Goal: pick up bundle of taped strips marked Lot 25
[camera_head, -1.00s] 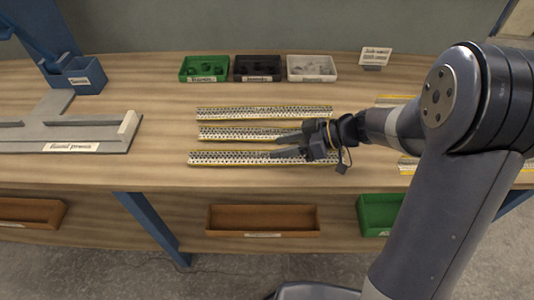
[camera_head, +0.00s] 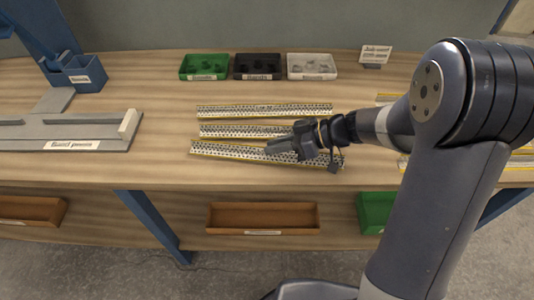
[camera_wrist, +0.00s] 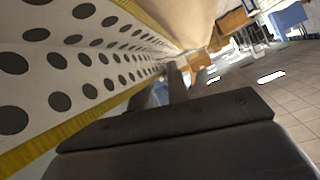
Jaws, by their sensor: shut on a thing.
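Three long white strip bundles with dark round holes and yellow edges lie in the middle of the bench: the back one (camera_head: 240,111), the middle one (camera_head: 225,130) and the front one (camera_head: 220,150). My gripper (camera_head: 270,147) is shut on the front bundle, right of its middle. That bundle is slanted, its right end nearer the front edge than its left. In the wrist view the held bundle (camera_wrist: 85,65) fills the upper left beside a dark finger. I cannot read a lot number on any bundle.
Green (camera_head: 204,67), black (camera_head: 258,67) and white (camera_head: 312,67) trays stand at the back. A grey board press (camera_head: 60,132) is at left, beside a blue box (camera_head: 77,76). More strips lie behind my arm at right. A brown bin (camera_head: 262,217) sits below the bench edge.

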